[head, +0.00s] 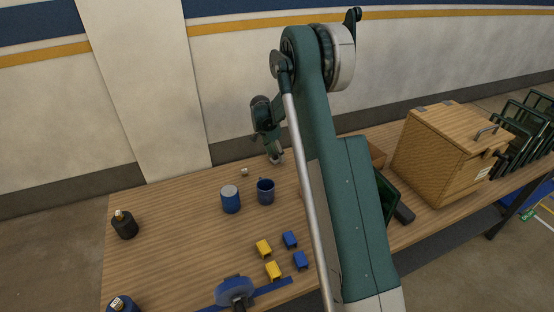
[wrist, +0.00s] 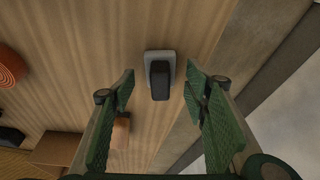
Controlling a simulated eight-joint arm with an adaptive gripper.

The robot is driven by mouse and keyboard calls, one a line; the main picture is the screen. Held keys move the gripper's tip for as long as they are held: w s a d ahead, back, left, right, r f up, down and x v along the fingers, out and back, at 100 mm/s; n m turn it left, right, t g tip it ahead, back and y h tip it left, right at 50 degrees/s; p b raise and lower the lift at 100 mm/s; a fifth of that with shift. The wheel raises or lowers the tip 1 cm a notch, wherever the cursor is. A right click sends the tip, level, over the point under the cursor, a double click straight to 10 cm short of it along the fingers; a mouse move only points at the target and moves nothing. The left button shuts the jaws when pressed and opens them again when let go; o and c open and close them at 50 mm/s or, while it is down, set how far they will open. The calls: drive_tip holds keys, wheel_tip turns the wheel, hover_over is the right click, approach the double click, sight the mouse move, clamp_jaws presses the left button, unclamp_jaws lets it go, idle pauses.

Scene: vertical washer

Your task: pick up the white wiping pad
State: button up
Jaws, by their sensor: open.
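The wiping pad (wrist: 151,56) shows in the wrist view as a pale grey-white base with a black block-like grip on top. It lies on the wooden table, upper middle of that view. My gripper (wrist: 160,82) is open, with one green finger on each side of the pad in the picture. The pad appears beyond the fingertips, with no visible contact, and nothing is held. In the head view my gripper (head: 272,148) is over the far part of the table, pointing down. The pad cannot be clearly made out there.
A blue cup (head: 265,191) and a blue can (head: 230,199) stand near my gripper. Yellow and blue blocks (head: 270,258) lie nearer. A dark bottle (head: 124,224) stands left and a wooden box (head: 450,152) right. The wrist view shows a small tan block (wrist: 120,131) and the table's edge.

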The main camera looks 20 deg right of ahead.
drive_tip(key=shift+d+f, duration=0.1)
drive_tip(key=shift+f, duration=0.35)
drive_tip(key=c, duration=1)
drive_tip(key=shift+r, duration=0.15)
drive_tip(key=shift+r+p, duration=0.55)
drive_tip(key=shift+r, duration=4.3)
